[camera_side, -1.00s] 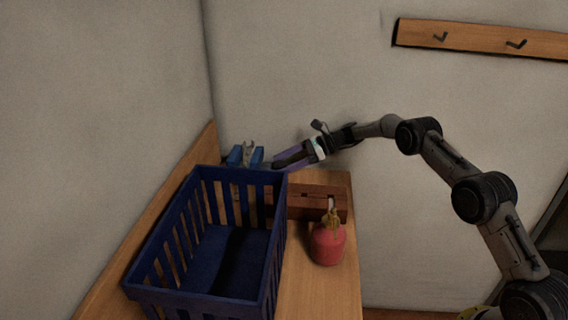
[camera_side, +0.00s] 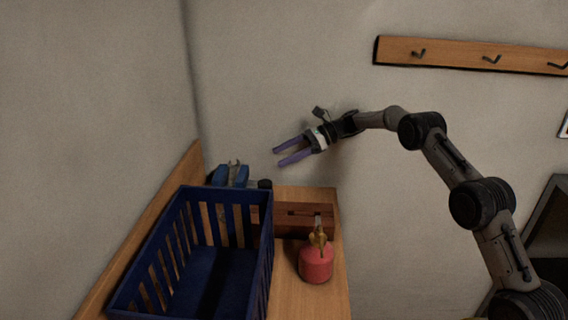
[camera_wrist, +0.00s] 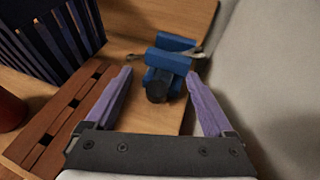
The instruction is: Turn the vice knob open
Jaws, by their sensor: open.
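The blue vice (camera_side: 230,174) stands at the far end of the wooden bench, and it also shows in the wrist view (camera_wrist: 172,58). Its round dark knob (camera_side: 265,184) faces my gripper; in the wrist view the knob (camera_wrist: 157,91) appears between the fingers. A metal bar lies across the vice behind the front blue block. My gripper (camera_side: 277,158) has two purple fingers spread apart and empty. It is above and to the right of the vice in the side view, with a visible gap to the knob. The wrist view also shows the gripper (camera_wrist: 158,74).
A blue slatted crate (camera_side: 190,240) stands on the bench in front of the vice. A brown slatted wooden block (camera_side: 303,219) and a red canister with a brass top (camera_side: 316,263) are at the right. The wall is close behind the vice.

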